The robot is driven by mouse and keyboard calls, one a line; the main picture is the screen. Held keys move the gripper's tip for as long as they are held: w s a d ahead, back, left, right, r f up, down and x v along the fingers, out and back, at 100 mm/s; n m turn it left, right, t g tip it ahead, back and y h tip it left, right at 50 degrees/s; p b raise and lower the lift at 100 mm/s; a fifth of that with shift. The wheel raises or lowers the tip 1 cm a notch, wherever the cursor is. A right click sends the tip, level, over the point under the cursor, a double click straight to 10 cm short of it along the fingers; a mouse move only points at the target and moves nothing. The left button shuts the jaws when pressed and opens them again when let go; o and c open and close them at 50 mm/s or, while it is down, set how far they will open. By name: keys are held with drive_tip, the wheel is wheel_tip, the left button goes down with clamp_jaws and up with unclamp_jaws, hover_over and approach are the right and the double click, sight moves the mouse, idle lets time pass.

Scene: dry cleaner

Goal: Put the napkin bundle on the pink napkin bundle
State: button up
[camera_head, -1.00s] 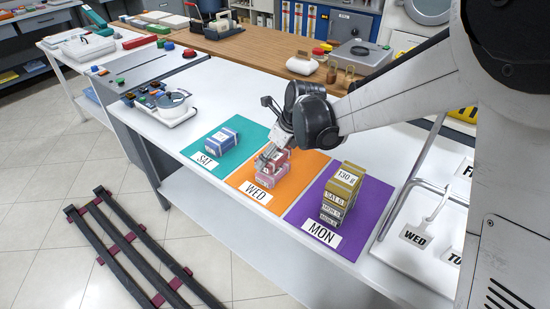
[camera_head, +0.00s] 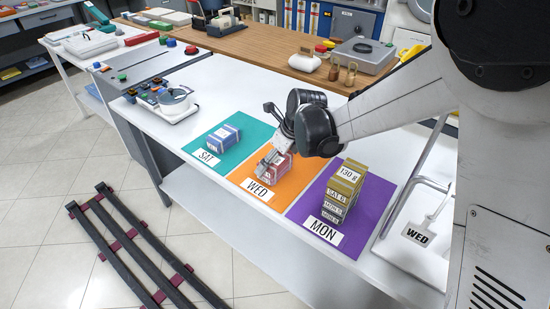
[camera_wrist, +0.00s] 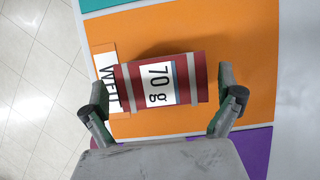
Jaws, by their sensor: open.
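A dark red napkin bundle (camera_wrist: 195,82) with pale bands and a "70 g" label lies between my gripper's fingers in the wrist view. My gripper (camera_wrist: 165,112) is open, with a gap on each side of the bundle. In the head view my gripper (camera_head: 266,168) is low over the orange WED mat. A pinkish-red bundle (camera_head: 283,167) shows there, partly hidden behind the fingers. I cannot tell whether a second, pink bundle lies under the red one; the wrist view hides what is below.
A blue bundle (camera_head: 223,138) sits on the teal SAT mat (camera_head: 255,131). A tall stack of olive bundles (camera_head: 344,187) stands on the purple MON mat (camera_head: 375,205), close right of my gripper. A white scale (camera_head: 173,104) is at the left, and a rack (camera_head: 425,215) at the right.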

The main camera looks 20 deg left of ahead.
drive_tip(key=p+v, duration=0.1)
drive_tip(key=v, duration=1.1)
